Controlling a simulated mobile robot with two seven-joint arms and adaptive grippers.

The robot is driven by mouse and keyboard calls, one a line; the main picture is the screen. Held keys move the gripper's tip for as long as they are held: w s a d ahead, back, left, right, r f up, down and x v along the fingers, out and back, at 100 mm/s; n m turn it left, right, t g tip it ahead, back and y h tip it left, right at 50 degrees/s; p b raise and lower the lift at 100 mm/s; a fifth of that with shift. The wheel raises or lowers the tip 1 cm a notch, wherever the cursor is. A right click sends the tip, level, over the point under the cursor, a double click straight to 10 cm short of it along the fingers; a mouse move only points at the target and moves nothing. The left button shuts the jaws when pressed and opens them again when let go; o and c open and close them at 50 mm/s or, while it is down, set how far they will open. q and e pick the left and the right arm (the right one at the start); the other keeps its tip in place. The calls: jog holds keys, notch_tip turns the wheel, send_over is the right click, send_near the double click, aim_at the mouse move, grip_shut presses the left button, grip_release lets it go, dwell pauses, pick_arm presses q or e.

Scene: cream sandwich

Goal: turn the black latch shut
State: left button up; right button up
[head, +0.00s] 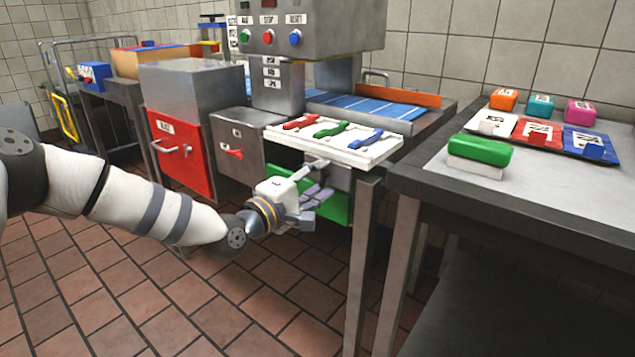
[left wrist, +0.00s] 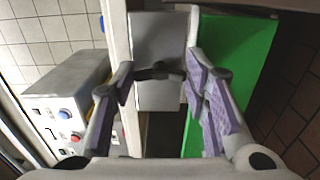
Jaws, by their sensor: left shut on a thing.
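The black latch (left wrist: 157,72) shows in the left wrist view as a dark bar on a grey metal box (left wrist: 160,98), beside a green panel (left wrist: 232,62). My left gripper (left wrist: 160,75) has its fingers on both sides of the latch and is shut on it. In the head view my left gripper (head: 318,183) is below the white rack and in front of the green panel (head: 336,207). The latch cannot be made out in the head view. My right gripper is in neither view.
The white rack (head: 380,154) with red, green and blue handles lies just above the gripper. A red door (head: 178,150) and a red-handled grey box (head: 233,140) stand left. The right table (head: 590,193) holds colored blocks, mats and a green-topped brush-like block (head: 480,150).

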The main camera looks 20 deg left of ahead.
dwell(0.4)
pick_arm(q)
jog(key=o, duration=1.1)
jog(key=shift+o, duration=0.2)
jog(key=v, duration=1.2)
